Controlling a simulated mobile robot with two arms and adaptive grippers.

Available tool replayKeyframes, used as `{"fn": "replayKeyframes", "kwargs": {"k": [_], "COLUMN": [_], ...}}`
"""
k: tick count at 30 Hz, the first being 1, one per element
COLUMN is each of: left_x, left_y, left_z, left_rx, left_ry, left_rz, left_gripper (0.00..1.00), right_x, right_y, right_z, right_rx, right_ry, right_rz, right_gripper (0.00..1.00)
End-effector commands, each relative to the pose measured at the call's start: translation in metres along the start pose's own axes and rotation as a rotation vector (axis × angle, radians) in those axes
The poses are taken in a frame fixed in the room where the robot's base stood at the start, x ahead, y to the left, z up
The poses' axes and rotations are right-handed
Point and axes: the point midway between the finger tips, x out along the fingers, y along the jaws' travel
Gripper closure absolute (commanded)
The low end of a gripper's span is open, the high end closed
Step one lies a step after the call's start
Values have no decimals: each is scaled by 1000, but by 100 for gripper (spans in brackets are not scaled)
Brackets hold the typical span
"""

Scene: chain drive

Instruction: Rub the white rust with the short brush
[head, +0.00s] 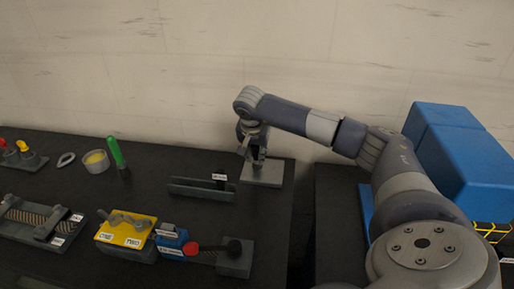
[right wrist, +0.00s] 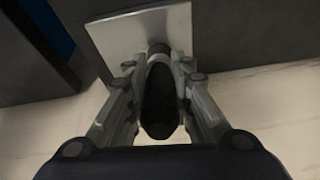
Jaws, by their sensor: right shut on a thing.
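My right gripper (head: 258,160) is at the back right corner of the dark table, above a light grey plate (head: 262,178). In the right wrist view its fingers (right wrist: 158,90) are shut around a dark, rounded handle (right wrist: 158,105). The handle's far end lies over the plate (right wrist: 115,35); I cannot tell whether it touches it. I cannot tell whether this handle is the short brush. A green-handled tool (head: 115,152) with a dark lower end stands upright at the back left. I cannot make out white rust. My left gripper is not in view.
A dark tray (head: 190,190) lies left of my gripper. A yellow-topped block (head: 127,233) and a blue block with a red knob (head: 175,241) stand in front. A round tin (head: 96,162) is at the back left. Blue boxes (head: 440,145) stand right of the table gap.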

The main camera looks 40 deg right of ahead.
Motion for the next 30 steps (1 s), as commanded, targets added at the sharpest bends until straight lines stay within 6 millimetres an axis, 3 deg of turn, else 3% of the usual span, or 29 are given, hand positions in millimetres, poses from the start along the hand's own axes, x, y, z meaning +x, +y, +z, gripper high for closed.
{"fn": "replayKeyframes", "kwargs": {"k": [7, 21, 30], "left_x": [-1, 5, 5], "left_y": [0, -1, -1], "left_z": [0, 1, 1], "left_rx": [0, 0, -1], "left_ry": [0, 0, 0], "left_rz": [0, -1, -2], "left_gripper": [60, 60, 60], "right_x": [0, 13, 14], "right_y": [1, -4, -4], "right_z": [4, -29, -32], "right_rx": [0, 2, 0], "right_ry": [0, 0, 0], "right_rz": [0, 0, 0], "right_gripper": [100, 100, 100]}}
